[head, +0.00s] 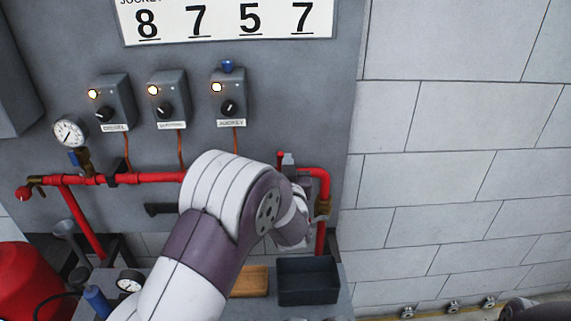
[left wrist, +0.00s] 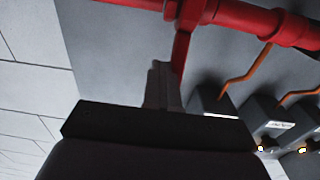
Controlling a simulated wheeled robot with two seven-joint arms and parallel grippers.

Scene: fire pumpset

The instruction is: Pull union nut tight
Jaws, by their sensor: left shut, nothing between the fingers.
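My left arm reaches up in front of the panel. My left gripper (head: 288,160) shows only as grey fingertips behind my wrist, at the upper bend of the pipe, above and left of the fitting. In the left wrist view the gripper (left wrist: 163,84) is shut and empty, its tips close to a red pipe (left wrist: 180,55); contact cannot be told. My right gripper is not in view.
Switch boxes (head: 228,98) with lit lamps hang above the pipe. A pressure gauge (head: 69,133) is at left. A dark open bin (head: 308,281) and a wooden block (head: 250,281) sit below. The block wall (head: 450,150) at right is bare.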

